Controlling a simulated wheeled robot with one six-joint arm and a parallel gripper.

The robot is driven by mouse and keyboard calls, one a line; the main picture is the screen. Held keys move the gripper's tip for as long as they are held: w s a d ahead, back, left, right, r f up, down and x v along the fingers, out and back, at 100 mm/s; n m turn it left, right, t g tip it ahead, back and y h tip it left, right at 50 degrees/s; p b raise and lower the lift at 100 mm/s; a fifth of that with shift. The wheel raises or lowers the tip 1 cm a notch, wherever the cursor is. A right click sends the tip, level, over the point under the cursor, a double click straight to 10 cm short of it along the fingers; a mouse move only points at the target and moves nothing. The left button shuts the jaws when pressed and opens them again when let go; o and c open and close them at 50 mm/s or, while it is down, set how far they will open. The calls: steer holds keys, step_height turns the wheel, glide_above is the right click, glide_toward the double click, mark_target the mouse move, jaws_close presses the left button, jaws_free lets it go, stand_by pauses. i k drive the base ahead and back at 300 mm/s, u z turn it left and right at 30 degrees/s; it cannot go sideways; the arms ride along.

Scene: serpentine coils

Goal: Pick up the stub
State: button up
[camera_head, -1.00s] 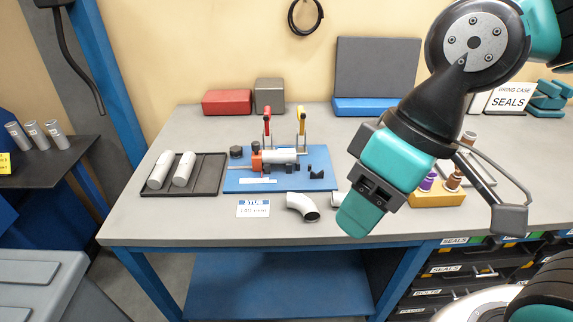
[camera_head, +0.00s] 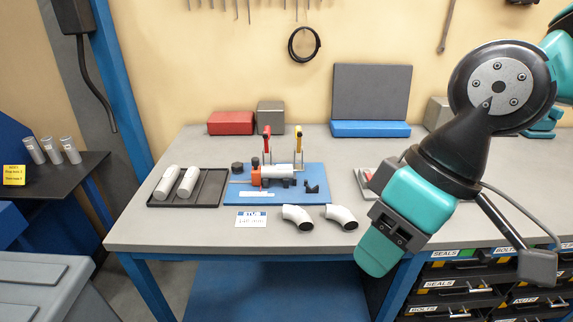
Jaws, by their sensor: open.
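Two pale grey cylindrical stubs lie side by side in a black tray (camera_head: 213,190) at the left of the bench, the left one (camera_head: 166,182) and the right one (camera_head: 188,181). Another pale cylinder (camera_head: 277,171) lies in a clamp fixture on a blue plate (camera_head: 312,196). A white card (camera_head: 251,219) in front seems to read "STUB". My gripper (camera_head: 376,258) hangs at the right, over the bench's front edge. It is open, with nothing seen in it, and well apart from the stubs. Its far side is hidden.
Two pipe elbows (camera_head: 297,217) (camera_head: 341,217) lie at the bench front. Red-handled (camera_head: 266,139) and yellow-handled (camera_head: 299,139) toggle clamps stand up on the fixture. Three upright cylinders (camera_head: 53,150) stand on the dark left side table.

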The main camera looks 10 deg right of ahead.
mark_target(277, 171)
steer(key=z, duration=0.05)
steer(key=i, duration=0.95)
steer(key=u, duration=0.35)
